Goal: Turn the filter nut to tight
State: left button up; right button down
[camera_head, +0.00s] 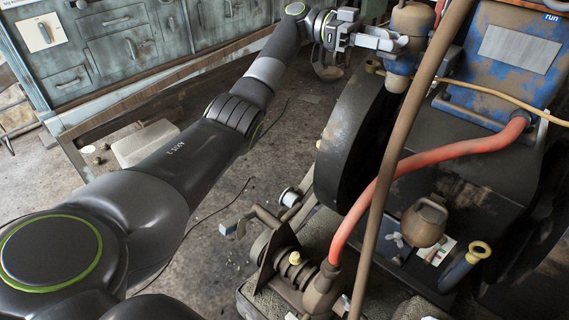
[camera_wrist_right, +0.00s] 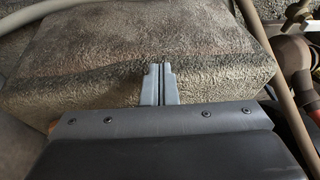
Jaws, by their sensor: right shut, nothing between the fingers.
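A brown filter-like body (camera_head: 411,22) with a blue lower part (camera_head: 402,64) stands at the top of the head view, on the engine. I cannot pick out the filter nut or its setting for sure. My left gripper (camera_head: 392,41) reaches in from the left, with its pale fingers at the near left side of this body. I cannot tell whether the fingers touch it or how far apart they are. My right gripper (camera_wrist_right: 160,72) shows only in the right wrist view. Its fingers are shut together and empty, over a rough grey-brown block (camera_wrist_right: 90,70).
A blue tank marked "run" (camera_head: 517,45) is at the upper right. An orange-red hose (camera_head: 440,158) and a long brown pipe (camera_head: 398,160) cross in front of the engine. A dark wheel (camera_head: 350,140) stands below my left gripper. Drawer cabinets (camera_head: 120,45) line the back left.

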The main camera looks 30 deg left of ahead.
pick_arm(q)
jog(key=shift+a+r+n+t, duration=0.15)
jog(key=shift+n+t, duration=0.25)
jog(key=shift+t, duration=0.3)
pick_arm(e)
jog(key=shift+f, duration=0.1)
